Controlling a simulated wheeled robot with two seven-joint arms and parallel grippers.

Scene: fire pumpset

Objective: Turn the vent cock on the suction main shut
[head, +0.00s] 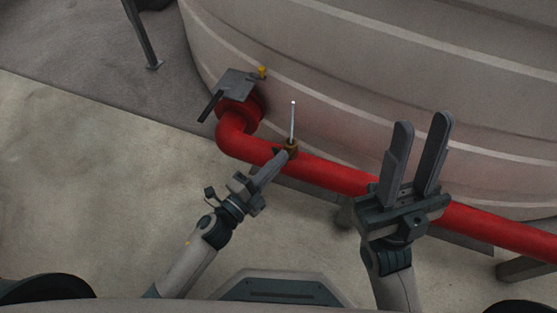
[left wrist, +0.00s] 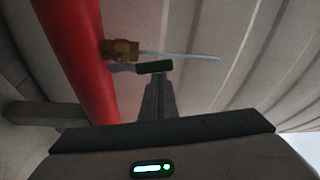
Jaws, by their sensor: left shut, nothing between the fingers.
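The suction main is a red pipe (head: 318,172) running from an elbow at the tank toward the lower right; it also shows in the left wrist view (left wrist: 72,50). The vent cock (head: 291,147) has a small brass body on the pipe, seen also in the left wrist view (left wrist: 122,50). A thin pale rod (head: 292,122) stands out from it. In the left wrist view a short lever with a dark green grip (left wrist: 155,66) lies beside the rod. My left gripper (head: 283,154) is shut and empty, its tips at the grip; contact is unclear. My right gripper (head: 422,120) is open and empty.
A large ribbed tank (head: 400,85) rises behind the pipe. A grey plate with a dark lever (head: 236,84) sits above the red elbow, with a yellow fitting (head: 262,72) beside it. A pipe support (head: 525,267) stands at right. The floor at left is clear.

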